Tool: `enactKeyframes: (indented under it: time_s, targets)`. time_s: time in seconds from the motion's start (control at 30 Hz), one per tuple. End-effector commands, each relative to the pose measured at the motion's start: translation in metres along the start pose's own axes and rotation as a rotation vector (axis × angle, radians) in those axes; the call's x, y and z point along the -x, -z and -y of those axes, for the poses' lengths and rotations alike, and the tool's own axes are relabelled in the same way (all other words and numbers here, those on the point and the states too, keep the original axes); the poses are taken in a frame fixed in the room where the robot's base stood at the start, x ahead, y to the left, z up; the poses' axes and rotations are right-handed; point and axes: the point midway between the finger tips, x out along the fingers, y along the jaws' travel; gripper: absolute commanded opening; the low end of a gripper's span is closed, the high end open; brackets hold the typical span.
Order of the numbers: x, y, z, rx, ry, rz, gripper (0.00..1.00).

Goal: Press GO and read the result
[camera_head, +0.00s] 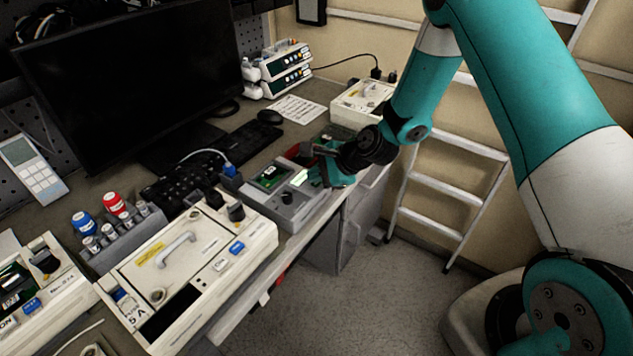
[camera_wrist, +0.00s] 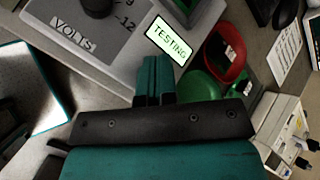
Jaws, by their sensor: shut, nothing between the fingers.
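The grey tester box (camera_head: 297,211) sits at the bench's front edge, with a green board in its top. In the wrist view its top face (camera_wrist: 110,45) shows a dark knob (camera_wrist: 97,5), the word VOLTS and a 12. Its lit screen (camera_wrist: 168,41) reads TESTING. My gripper (camera_wrist: 154,66) is shut and empty, its fingertips close over the tester beside the screen; I cannot tell whether they touch it. In the head view my gripper (camera_head: 322,168) is at the tester's right end.
A keyboard (camera_head: 205,160) and monitor (camera_head: 125,85) are behind. Floor space is clear in front.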

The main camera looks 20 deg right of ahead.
Motion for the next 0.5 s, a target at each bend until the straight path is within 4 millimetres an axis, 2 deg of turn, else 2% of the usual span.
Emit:
enactKeyframes:
  time_s: [0.5]
  targets:
    - [0.0027,-0.0018,0.0018,0.0,0.0,-0.001,0.0]
